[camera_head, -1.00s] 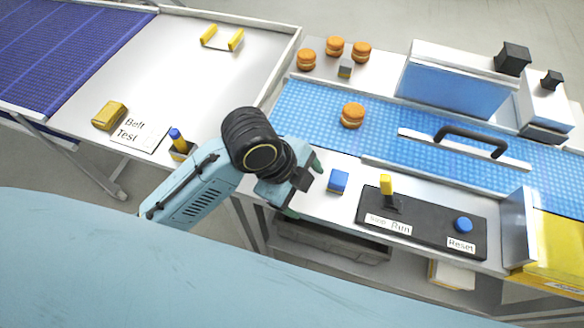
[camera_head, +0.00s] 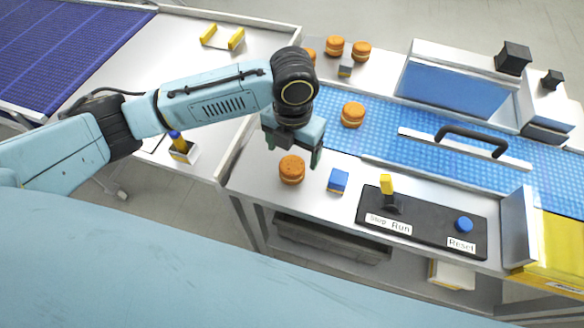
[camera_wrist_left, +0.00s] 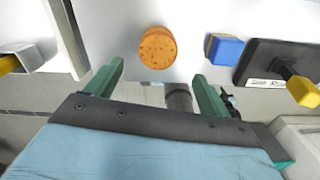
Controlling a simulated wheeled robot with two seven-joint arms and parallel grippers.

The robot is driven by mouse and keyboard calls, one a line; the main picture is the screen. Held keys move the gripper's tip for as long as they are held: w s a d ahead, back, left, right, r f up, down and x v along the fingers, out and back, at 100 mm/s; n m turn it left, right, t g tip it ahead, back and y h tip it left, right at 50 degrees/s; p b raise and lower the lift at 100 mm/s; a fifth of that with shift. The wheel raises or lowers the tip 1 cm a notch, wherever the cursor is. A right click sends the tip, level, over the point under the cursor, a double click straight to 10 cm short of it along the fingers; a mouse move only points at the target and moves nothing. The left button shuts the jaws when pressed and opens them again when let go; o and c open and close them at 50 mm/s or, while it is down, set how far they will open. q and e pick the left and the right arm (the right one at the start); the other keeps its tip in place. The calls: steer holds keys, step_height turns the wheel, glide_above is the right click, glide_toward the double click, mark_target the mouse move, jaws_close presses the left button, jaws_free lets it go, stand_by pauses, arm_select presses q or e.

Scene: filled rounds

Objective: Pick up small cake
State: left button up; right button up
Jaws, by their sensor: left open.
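A small orange-brown cake (camera_head: 292,170) with a pale middle layer lies on the white table strip in front of the blue belt. My left gripper (camera_head: 293,152) is open and just behind and above this cake in the head view. In the left wrist view the cake (camera_wrist_left: 158,48) shows beyond the open fingers (camera_wrist_left: 159,77), lined up with the gap between them and apart from them. Another cake (camera_head: 352,115) lies on the blue belt. More cakes (camera_head: 335,46) stand at the back, one partly hidden by my left wrist. My right gripper is out of view.
A blue block (camera_head: 338,180) with a yellow base lies right of the near cake. The black control panel (camera_head: 425,222) with a yellow lever is further right. The blue belt (camera_head: 395,140) runs behind, with a black handle (camera_head: 470,138) above it. A yellow-handled holder (camera_head: 183,150) stands at left.

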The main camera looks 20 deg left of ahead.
mark_target(292, 164)
arm_select(q)
steer(key=f, duration=0.8)
steer(key=shift+w+a, duration=0.15)
steer(key=shift+w, duration=0.15)
steer(key=c, duration=0.8)
